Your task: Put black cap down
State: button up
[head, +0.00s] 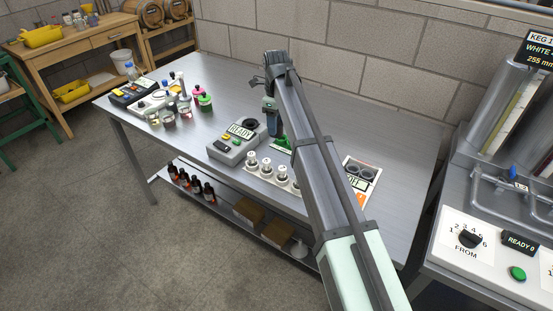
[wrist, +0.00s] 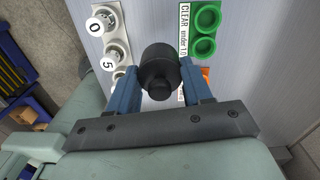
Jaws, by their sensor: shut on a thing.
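My gripper (wrist: 160,84) is shut on the black cap (wrist: 158,62), a dark round piece between the two blue fingers in the wrist view. In the head view my gripper (head: 271,120) is over the steel table, partly hidden by my arm, and the cap cannot be made out there. A green holder (wrist: 190,52) with two round green rings and the label "CLEAR under 10" lies ahead and right of the cap in the wrist view. It shows partly in the head view (head: 283,143), beside my gripper. The cap appears above the table; its exact height cannot be told.
White numbered pieces (head: 267,168) stand in a row near the table's front edge. A grey device reading "READY" (head: 225,149) is left of my gripper. A card with dark rings (head: 366,185) lies right of my arm.

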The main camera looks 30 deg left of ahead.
jog(key=shift+s+d+f, duration=0.2)
jog(key=shift+s+d, duration=0.25)
jog(key=shift+f, duration=4.95)
jog(key=o, duration=1)
jog(key=shift+f, duration=0.1)
jog(key=shift+a, duration=0.1)
notch_tip(320, 180, up, 12)
jog(key=shift+w+r, duration=0.1)
jog(key=shift+r, duration=0.05)
